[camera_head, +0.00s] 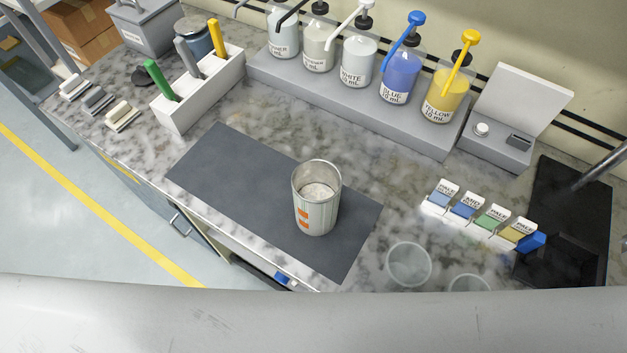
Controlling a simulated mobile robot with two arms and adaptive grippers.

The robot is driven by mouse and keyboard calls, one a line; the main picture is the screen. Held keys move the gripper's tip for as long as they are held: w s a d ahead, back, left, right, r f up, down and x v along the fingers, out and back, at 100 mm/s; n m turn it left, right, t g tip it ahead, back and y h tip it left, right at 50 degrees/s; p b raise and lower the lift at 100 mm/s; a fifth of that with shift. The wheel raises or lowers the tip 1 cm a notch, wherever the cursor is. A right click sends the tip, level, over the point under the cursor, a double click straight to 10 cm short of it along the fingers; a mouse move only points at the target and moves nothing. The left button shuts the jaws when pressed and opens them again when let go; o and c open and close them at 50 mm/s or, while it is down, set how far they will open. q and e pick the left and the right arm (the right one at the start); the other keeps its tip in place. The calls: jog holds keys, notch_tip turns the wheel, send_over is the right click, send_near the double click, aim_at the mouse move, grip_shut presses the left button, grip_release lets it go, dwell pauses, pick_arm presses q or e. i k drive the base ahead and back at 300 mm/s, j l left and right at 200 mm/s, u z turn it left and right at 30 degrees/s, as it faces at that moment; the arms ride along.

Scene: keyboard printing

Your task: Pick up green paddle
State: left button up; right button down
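The green paddle (160,80) stands upright, leaning a little, in the left end slot of a white holder (185,117). A grey paddle (187,59) and a yellow paddle (216,39) stand in the same holder to its right; only the upper parts of the paddles show. An open can (316,205) with a pale content and orange marks stands on the dark mat (230,165). Neither of my grippers is in the head view.
Pump bottles (358,65) stand on a grey rack behind the mat. Small labelled sample cards (465,208), clear cups (408,265) and a black sink (565,215) are at the right. Small blocks (98,100) lie left of the holder. The mat's left part is clear.

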aim_at(150, 65)
jog(key=j+z, duration=0.45)
jog(key=j, duration=0.35)
jog(key=k+j+z, duration=0.1)
jog(key=j+z, duration=0.3)
jog(key=j, duration=0.4)
